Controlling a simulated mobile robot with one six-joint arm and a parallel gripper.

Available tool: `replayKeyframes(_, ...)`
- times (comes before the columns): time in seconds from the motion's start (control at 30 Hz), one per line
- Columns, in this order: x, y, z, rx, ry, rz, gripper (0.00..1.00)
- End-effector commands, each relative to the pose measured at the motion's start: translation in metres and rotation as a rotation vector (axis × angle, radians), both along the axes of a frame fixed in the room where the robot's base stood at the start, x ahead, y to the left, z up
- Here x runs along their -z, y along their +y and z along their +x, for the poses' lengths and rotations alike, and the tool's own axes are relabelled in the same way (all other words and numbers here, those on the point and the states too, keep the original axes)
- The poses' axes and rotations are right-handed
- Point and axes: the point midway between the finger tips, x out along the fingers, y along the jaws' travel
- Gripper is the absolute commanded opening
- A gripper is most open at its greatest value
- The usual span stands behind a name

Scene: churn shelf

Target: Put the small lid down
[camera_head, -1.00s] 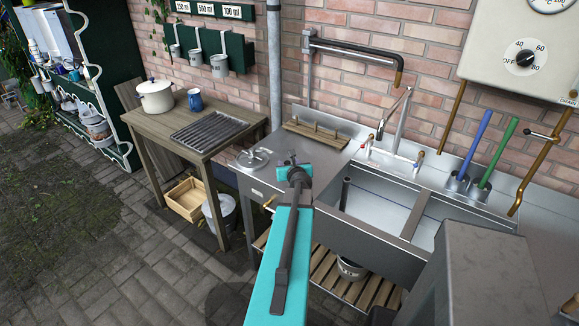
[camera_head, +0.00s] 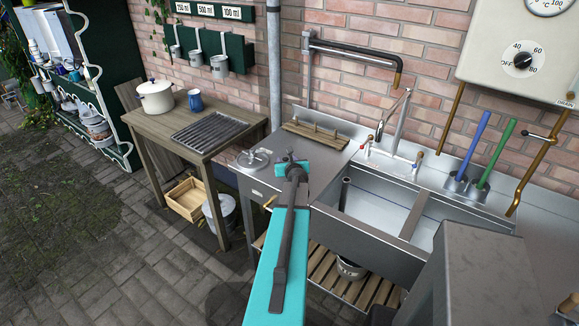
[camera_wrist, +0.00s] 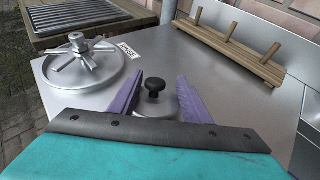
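The small lid (camera_wrist: 160,106) is a metal disc with a black knob on top. It sits between the two purple fingers of my gripper (camera_wrist: 160,80) in the wrist view and fills the space between them. The lid is upright, over the metal counter (camera_wrist: 215,75); I cannot tell whether it touches the counter. In the head view my gripper (camera_head: 291,158) is over the counter left of the sink, and the lid is too small there to make out clearly.
A large round metal lid with spokes (camera_wrist: 92,66) lies left of my gripper; it also shows in the head view (camera_head: 253,159). A wooden rack (camera_wrist: 238,45) stands at the back of the counter. The sink (camera_head: 375,205) is to the right. Bare counter lies between lid and rack.

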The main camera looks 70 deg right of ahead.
Motion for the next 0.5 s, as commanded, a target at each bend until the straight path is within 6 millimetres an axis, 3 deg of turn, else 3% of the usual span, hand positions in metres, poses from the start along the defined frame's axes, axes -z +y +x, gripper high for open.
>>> replayKeyframes(0.5,0.0091,0.0004,0.0029,-0.008,0.005,0.009,0.43)
